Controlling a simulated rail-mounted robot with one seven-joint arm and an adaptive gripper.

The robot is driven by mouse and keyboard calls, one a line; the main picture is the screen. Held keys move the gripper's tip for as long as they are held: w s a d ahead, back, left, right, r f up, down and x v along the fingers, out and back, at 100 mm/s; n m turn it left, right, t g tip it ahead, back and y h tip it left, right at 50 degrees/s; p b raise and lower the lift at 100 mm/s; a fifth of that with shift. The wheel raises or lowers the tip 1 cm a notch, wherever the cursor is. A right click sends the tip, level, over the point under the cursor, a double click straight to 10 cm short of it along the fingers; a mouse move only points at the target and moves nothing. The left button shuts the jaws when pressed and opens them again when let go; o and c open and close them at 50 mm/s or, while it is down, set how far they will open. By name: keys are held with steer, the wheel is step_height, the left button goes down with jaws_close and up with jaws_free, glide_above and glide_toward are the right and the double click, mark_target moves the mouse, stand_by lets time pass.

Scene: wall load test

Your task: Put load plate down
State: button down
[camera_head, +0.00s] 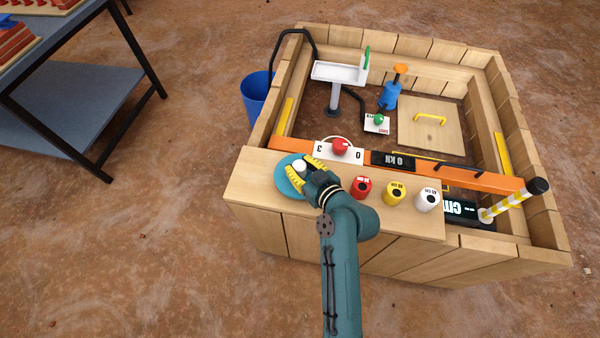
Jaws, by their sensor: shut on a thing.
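The load plate, a round blue disc (283,186) with a pale knob (299,165) on top, is at the left end of the wooden ledge (245,180). My gripper (305,171) has its yellow fingers on either side of the knob and is shut on it. The gripper hides the right part of the disc. I cannot tell whether the disc touches the ledge or hangs a little above it.
Red (361,187), yellow (395,193) and white (428,199) cylinders stand right of my gripper on the ledge. Behind are a red knob (340,146) on a white dial and an orange beam (455,176) with a display. A blue bucket (256,97) stands outside the box's left wall.

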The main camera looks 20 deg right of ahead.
steer(key=shift+f, duration=0.8)
steer(key=shift+f, duration=0.1)
steer(key=c, duration=1.1)
jaws_free()
steer(key=shift+f+b, duration=0.3)
steer(key=o, duration=0.3)
steer(key=shift+o, duration=0.2)
